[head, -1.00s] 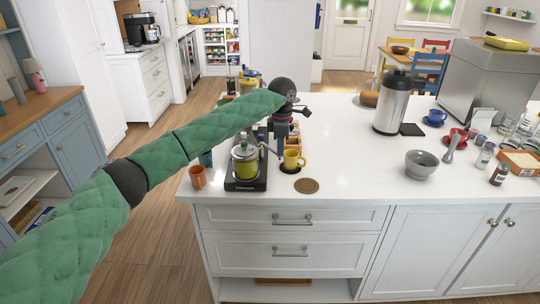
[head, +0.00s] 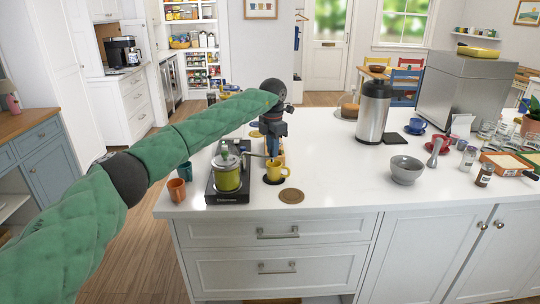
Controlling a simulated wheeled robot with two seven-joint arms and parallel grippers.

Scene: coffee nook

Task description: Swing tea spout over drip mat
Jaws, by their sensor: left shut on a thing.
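The green tea pot (head: 228,172) with a metal lid stands on a black base (head: 227,196) at the left end of the white island. A thin grey spout (head: 252,155) reaches from its upper right side toward my left gripper. My left gripper (head: 273,150) points down just right of the pot and is shut on the spout's end; its fingertips are small and partly hidden. My right gripper is out of view.
An orange cup (head: 176,190) and a teal cup (head: 185,170) stand left of the base. A grey bowl (head: 405,170) and a steel dispenser (head: 373,113) stand to the right. The counter between the brown mat and the bowl is clear.

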